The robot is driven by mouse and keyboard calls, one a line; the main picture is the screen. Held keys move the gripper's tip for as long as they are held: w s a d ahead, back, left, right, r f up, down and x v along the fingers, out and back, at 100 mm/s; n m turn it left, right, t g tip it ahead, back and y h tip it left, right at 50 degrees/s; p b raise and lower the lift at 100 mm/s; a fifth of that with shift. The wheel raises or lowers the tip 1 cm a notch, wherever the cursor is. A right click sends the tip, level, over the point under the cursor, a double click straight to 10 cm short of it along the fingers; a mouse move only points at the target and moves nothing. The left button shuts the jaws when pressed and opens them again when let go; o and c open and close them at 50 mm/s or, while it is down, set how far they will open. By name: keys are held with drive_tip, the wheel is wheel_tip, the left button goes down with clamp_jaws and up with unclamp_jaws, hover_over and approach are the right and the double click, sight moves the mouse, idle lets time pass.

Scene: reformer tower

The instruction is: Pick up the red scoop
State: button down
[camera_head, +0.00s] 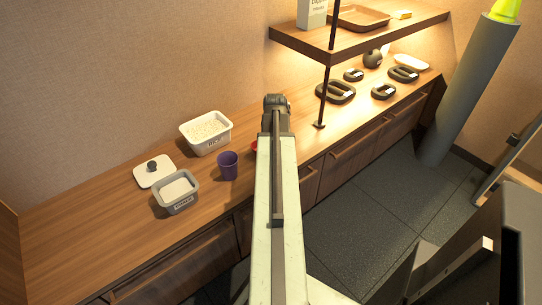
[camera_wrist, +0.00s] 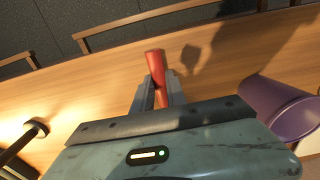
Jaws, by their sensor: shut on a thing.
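The red scoop (camera_wrist: 155,62) shows in the wrist view between the two fingers of my gripper (camera_wrist: 160,88). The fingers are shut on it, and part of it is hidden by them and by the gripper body. In the head view only a small red edge of the scoop (camera_head: 254,147) shows at the left of my arm, which hides the rest along with the fingers. Below the gripper in the wrist view is the wooden counter. I cannot tell whether the scoop touches it.
A purple cup (camera_head: 228,165) stands close to the left of my arm; it also shows in the wrist view (camera_wrist: 279,106). Further left are a white tub (camera_head: 207,133), a grey tub (camera_head: 176,192) and a white lid (camera_head: 154,172). A shelf post (camera_head: 325,90) stands to the right.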

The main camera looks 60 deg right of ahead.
wheel_tip(320, 180, up, 10)
drive_tip(key=p, duration=0.9)
drive_tip(key=shift+f, duration=0.15)
drive_tip(key=shift+s, duration=0.1)
idle(1.5)
